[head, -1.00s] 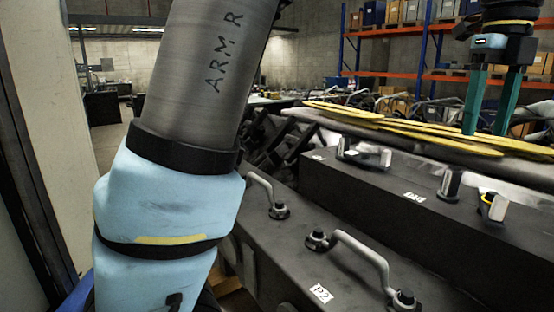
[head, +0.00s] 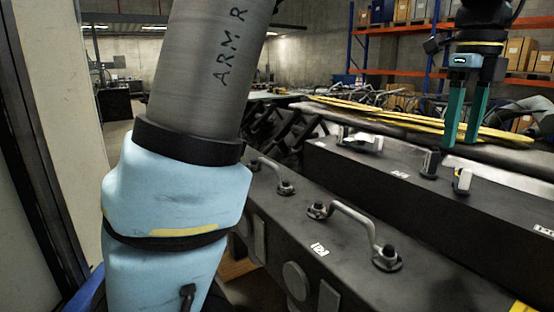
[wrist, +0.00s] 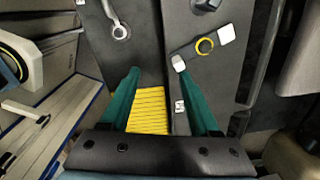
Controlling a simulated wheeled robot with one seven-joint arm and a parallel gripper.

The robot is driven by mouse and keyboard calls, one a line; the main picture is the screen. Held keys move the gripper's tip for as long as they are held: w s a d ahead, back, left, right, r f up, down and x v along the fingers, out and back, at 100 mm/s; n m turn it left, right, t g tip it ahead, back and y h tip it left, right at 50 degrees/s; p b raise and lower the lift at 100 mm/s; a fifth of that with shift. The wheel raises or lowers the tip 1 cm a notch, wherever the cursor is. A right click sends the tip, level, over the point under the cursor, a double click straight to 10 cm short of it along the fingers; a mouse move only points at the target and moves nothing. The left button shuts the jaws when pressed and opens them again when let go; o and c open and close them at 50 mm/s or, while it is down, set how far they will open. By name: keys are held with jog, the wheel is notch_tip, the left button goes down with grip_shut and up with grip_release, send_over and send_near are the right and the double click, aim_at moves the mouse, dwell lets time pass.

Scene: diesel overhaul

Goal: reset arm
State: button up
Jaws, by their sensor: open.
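My gripper (head: 465,115) hangs at the upper right of the head view with its two green fingers pointing down. The fingers are apart and nothing is between them. It is above the dark engine cover (head: 400,190), near its small upright posts. The gripper also shows in the wrist view (wrist: 163,85), fingers spread over a yellow ribbed strip (wrist: 148,108) between dark panels. My grey and light blue arm fills the left of the head view and hides what is behind it.
A lower dark cover with a grey bar handle (head: 352,226) lies in front. Yellow strips (head: 400,118) lie along the back of the engine. Orange shelving (head: 420,65) with boxes stands behind. A pale panel (head: 50,110) stands at the left.

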jog(key=w+a+f+n, duration=0.5)
jog(key=a+f+n, duration=0.25)
jog(key=a, duration=0.35)
jog(key=w+a+f+n, duration=0.5)
jog(key=a+f+n, duration=0.2)
jog(key=a+n, duration=0.3)
jog(key=s+a+f+n, duration=0.2)
jog(key=a+f+n, duration=0.2)
jog(key=a+n, duration=0.2)
jog(key=s+a+f+n+t, duration=0.1)
jog(key=s+a+f+n, duration=0.2)
jog(key=a+n, duration=0.4)
jog(key=a+f, duration=0.1)
jog(key=a, duration=0.3)
jog(key=shift+f, duration=0.25)
